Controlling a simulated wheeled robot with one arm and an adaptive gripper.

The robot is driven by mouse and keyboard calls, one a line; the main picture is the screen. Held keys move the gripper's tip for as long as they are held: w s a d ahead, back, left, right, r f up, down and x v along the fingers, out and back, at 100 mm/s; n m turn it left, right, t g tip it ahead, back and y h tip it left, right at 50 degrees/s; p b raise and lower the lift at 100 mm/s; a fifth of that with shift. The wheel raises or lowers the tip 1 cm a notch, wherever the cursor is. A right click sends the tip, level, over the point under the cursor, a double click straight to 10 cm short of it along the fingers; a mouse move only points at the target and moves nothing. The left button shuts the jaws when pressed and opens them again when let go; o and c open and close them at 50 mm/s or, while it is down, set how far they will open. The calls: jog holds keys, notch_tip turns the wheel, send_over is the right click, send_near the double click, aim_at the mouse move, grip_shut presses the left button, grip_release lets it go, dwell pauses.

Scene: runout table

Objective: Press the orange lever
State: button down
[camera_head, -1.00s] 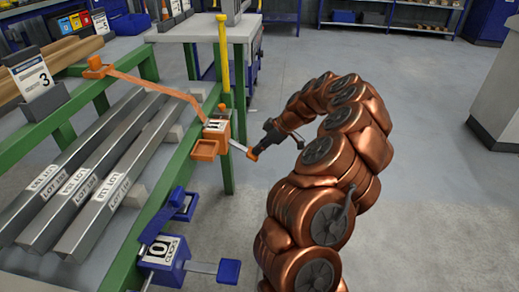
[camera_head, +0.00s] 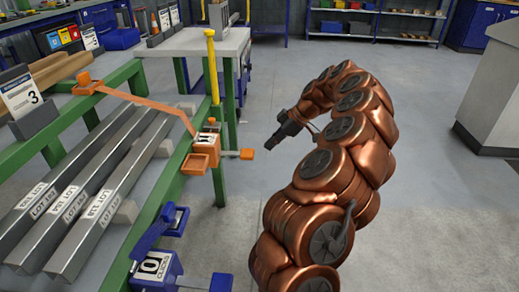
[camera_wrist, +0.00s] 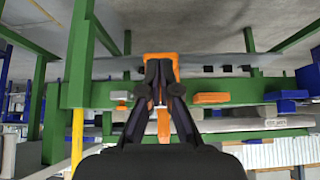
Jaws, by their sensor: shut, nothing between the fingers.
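The orange lever (camera_head: 246,154) is a short grey bar with an orange end. It sticks out, close to level, from the right side of an orange stop box (camera_head: 203,146) on the green table's edge. My gripper (camera_head: 276,144) is shut and empty, to the right of the lever's end, with a visible gap between them in the head view. In the wrist view, which looks upside down, my closed fingers (camera_wrist: 160,68) partly cover an orange part (camera_wrist: 161,56) straight ahead, probably the lever's end.
A blue box with a blue lever (camera_head: 221,283) is nearer, at the bottom. A long orange arm (camera_head: 140,98) spans above grey bars (camera_head: 95,190) on the green table frame (camera_head: 150,215). A yellow post (camera_head: 212,70) stands behind the orange box. The floor right of my arm is clear.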

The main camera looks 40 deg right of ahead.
jog(key=shift+s+v, duration=0.2)
jog(key=shift+v, duration=1.3)
jog(key=shift+d+f, duration=0.1)
jog(key=shift+f, duration=0.1)
notch_tip(320, 180, up, 10)
jog(key=g+h+p, duration=0.3)
jog(key=p, duration=0.4)
send_over(245, 152)
jog(key=s+d, duration=0.3)
jog(key=shift+a+r, duration=0.1)
jog(key=shift+b, duration=0.3)
jog(key=b+x, duration=0.1)
jog(key=x, duration=0.8)
jog(key=b+x, duration=0.1)
jog(key=x, duration=0.3)
jog(key=shift+s+d+f+b, duration=0.3)
jog(key=shift+f+b, duration=0.05)
jog(key=shift+f, duration=0.2)
jog(key=shift+a, duration=0.1)
